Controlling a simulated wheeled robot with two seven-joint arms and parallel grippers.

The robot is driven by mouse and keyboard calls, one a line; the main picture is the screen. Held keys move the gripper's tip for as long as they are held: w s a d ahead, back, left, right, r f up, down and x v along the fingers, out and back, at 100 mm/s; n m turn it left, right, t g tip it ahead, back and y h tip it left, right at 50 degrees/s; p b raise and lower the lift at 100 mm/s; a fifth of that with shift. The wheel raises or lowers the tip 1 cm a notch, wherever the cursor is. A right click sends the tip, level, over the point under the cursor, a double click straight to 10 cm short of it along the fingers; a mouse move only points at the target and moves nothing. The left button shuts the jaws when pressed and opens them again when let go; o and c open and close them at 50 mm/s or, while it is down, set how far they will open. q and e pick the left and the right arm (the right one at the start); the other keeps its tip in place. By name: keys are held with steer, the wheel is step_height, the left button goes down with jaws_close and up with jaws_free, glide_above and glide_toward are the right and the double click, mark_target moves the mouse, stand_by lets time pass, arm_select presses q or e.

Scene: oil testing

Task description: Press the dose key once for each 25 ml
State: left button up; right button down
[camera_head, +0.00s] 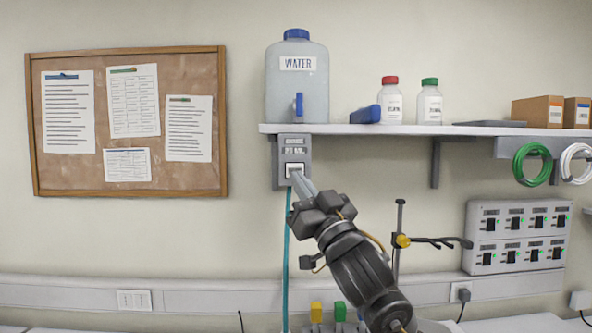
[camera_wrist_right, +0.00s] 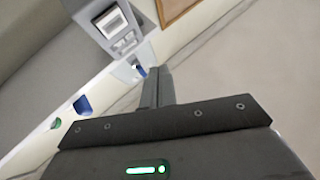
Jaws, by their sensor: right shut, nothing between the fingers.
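The dose panel (camera_head: 280,150) is a grey box under the left end of the shelf, with a small display reading what looks like 25 ML. Its white square dose key (camera_head: 295,168) sits low on it. The panel (camera_wrist_right: 93,12) and key (camera_wrist_right: 125,43) also show in the right wrist view. My right gripper (camera_head: 297,178) is shut and empty, its fingertips just below the key and overlapping its lower edge in the head view. In the wrist view the fingertips (camera_wrist_right: 153,72) appear a little apart from the key; contact cannot be told. My left gripper is out of view.
A water jug (camera_head: 297,85) stands on the shelf (camera_head: 350,129) above the panel. A teal tube (camera_head: 286,250) hangs below the panel. A clamp stand (camera_head: 399,225) and a switch panel (camera_head: 480,265) are to the right. The wall left of the panel holds a corkboard (camera_head: 215,120).

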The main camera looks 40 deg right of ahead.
mark_target(291, 166)
steer(key=w+d+p, duration=0.1)
steer(key=w+d, duration=0.4)
steer(key=w, duration=0.1)
steer(key=shift+w+d+p, duration=0.2)
steer(key=shift+p, duration=0.2)
steer(key=shift+w+d, duration=0.1)
stand_by(1.9)
steer(key=shift+w+d, duration=0.2)
steer(key=shift+w, duration=0.1)
steer(key=shift+w+d+p, duration=0.3)
steer(key=shift+w+d, duration=0.05)
stand_by(0.9)
steer(key=shift+a, duration=0.1)
steer(key=shift+s+a, duration=0.5)
steer(key=shift+s, duration=0.15)
